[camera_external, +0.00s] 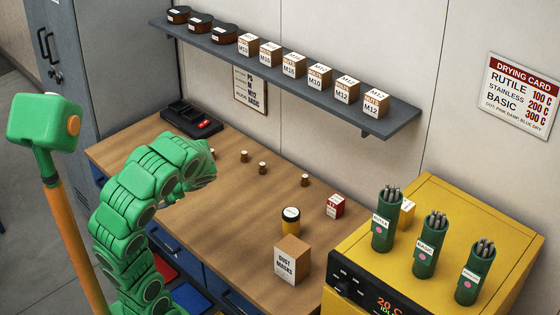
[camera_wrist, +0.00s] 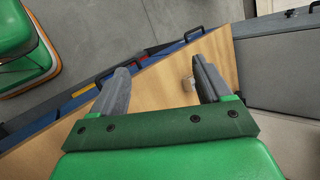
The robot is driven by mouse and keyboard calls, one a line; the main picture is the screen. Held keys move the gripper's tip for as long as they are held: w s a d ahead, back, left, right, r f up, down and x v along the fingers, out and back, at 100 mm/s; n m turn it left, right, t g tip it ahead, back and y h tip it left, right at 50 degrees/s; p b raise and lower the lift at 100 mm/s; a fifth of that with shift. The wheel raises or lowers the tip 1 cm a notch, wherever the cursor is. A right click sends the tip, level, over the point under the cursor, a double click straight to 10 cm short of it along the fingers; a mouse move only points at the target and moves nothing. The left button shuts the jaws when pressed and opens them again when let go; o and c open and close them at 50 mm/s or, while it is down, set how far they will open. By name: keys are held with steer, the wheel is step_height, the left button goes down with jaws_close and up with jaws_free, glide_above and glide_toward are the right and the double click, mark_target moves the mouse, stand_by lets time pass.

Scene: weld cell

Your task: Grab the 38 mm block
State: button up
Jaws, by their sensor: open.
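Several small brown blocks with pale faces stand on the wooden bench: one (camera_external: 244,156), a second (camera_external: 262,168) and a third (camera_external: 305,180) to the right of my arm. Any size marks are too small to read, so I cannot tell which is the 38 mm block. In the wrist view my gripper (camera_wrist: 160,68) is open and empty over the bench, its two grey fingers well apart. In the external view my arm hides the fingertips.
A black device (camera_external: 190,120) lies at the bench's back left. A dust masks box (camera_external: 292,262), a yellow tin (camera_external: 290,220) and a red box (camera_external: 335,206) stand toward the right. A yellow oven (camera_external: 430,190) borders the bench. A shelf (camera_external: 290,85) with boxes overhangs the back.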

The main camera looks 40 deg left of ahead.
steer(key=w+a+m+t+y, duration=0.2)
steer(key=w+a+m+y, duration=0.6)
steer(key=a, duration=0.5)
steer(key=w+a+f+m+t+h, duration=0.1)
steer(key=w+a+f+m, duration=0.1)
steer(key=f+m, duration=0.1)
steer(key=w+a+f+m+h, duration=0.1)
steer(key=w+f+m, duration=0.1)
steer(key=f, duration=0.4)
steer(key=w+a+f+m+t+h, duration=0.1)
steer(key=w+a+f+m, duration=0.1)
steer(key=w+f+m, duration=0.1)
steer(key=shift+a+f+m+t, duration=0.3)
steer(key=shift+a+f+m, duration=0.05)
steer(key=shift+f+m, duration=0.45)
steer(key=shift+a+f+m+h, duration=0.2)
steer(key=shift+f+m+h, duration=0.1)
steer(key=shift+f, duration=0.2)
steer(key=shift+x, duration=1.2)
steer(key=shift+s+a+f, duration=0.1)
steer(key=shift+a+f, duration=0.25)
steer(key=shift+a, duration=0.25)
steer(key=shift+s+a+f, duration=0.1)
steer(key=shift+a+f, duration=0.3)
steer(key=shift+a, duration=0.2)
steer(key=shift+x, duration=1.2)
